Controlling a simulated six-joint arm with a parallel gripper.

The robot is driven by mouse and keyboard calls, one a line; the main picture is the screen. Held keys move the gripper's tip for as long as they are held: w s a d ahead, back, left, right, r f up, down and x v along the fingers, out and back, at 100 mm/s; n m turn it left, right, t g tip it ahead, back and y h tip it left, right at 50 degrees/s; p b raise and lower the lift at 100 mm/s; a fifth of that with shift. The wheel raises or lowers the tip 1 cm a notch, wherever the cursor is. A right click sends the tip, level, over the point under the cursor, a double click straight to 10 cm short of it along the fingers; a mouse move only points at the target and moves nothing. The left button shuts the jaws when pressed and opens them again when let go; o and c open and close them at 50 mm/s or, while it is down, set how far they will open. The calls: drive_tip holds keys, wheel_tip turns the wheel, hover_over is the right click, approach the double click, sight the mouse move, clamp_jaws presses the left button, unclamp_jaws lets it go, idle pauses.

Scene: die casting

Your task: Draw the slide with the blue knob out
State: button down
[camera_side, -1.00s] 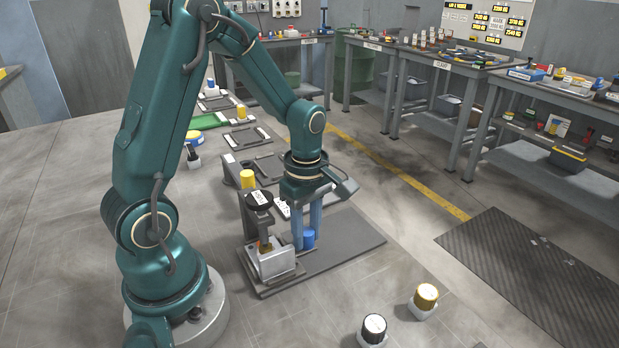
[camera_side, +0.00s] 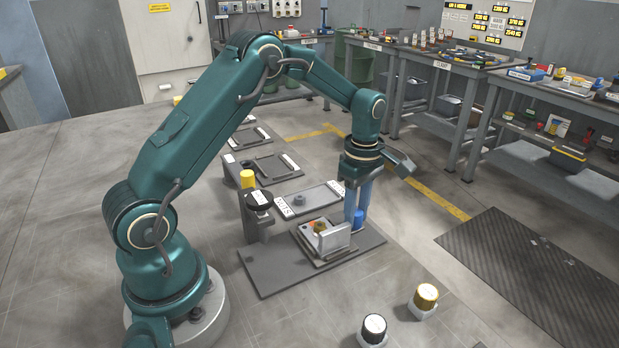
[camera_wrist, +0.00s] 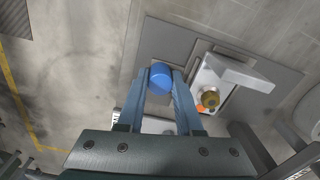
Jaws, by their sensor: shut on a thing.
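The blue knob (camera_wrist: 161,77) is between the fingers of my gripper (camera_wrist: 160,84) in the wrist view, and the fingers are shut on it. In the side view, my gripper (camera_side: 357,215) points down at the blue knob (camera_side: 358,221), at the right of the slide. The slide (camera_side: 331,239) is a light grey block with an upright plate, and a brass round piece (camera_side: 319,227) sits on it. It stands on the dark base plate (camera_side: 272,281), apart from the post with the black cap (camera_side: 259,199). The brass piece also shows in the wrist view (camera_wrist: 210,99).
A yellow-capped post (camera_side: 247,180) stands behind the black-capped one. A plate marked with a label (camera_side: 318,196) lies behind the slide.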

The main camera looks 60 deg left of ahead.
drive_tip(key=shift+w+r, duration=0.1)
drive_tip(key=shift+w, duration=0.25)
drive_tip(key=c, duration=0.8)
unclamp_jaws()
drive_tip(key=shift+c, duration=0.2)
drive_tip(key=shift+s, duration=0.1)
drive_tip(key=shift+r, duration=2.55)
